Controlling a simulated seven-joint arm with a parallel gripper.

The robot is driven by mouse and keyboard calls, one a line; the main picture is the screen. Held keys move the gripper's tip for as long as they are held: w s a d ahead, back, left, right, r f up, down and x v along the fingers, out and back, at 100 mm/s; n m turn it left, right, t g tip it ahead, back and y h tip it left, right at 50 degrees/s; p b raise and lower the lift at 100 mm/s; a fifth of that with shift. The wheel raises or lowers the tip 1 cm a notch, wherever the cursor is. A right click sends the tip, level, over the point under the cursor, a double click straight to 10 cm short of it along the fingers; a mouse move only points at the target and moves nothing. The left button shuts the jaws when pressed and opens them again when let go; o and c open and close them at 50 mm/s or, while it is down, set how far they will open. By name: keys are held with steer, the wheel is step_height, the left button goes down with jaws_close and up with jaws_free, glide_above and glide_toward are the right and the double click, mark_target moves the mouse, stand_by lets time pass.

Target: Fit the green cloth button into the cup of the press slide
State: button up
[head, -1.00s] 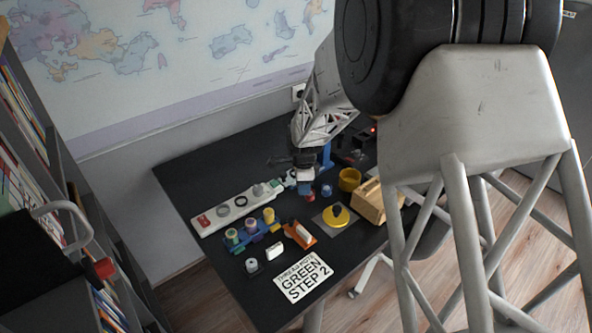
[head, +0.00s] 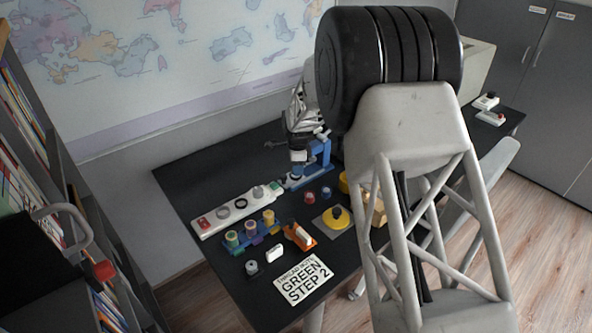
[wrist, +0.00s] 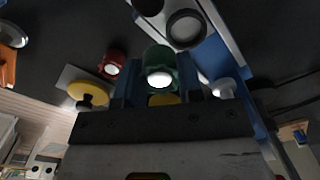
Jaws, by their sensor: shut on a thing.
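The green cloth button (wrist: 158,62) sits between my gripper's blue fingertips (wrist: 158,88), with a bright white face showing. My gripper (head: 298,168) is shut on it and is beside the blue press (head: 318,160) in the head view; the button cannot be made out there.
A red button (head: 309,197) and a blue button (head: 326,192) stand near the press. A yellow round pad (head: 337,216), an orange tool (head: 299,237), a spool rack (head: 252,238), a white strip (head: 222,226) and a printed card (head: 303,281) occupy the front.

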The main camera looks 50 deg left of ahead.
steer(key=shift+w+a+f, duration=0.1)
steer(key=shift+w+a, duration=0.3)
steer(key=shift+a, duration=0.3)
steer(key=shift+w+a+f, duration=0.1)
steer(key=shift+w+a, duration=0.3)
steer(key=shift+a, duration=0.3)
steer(key=shift+f, duration=1.75)
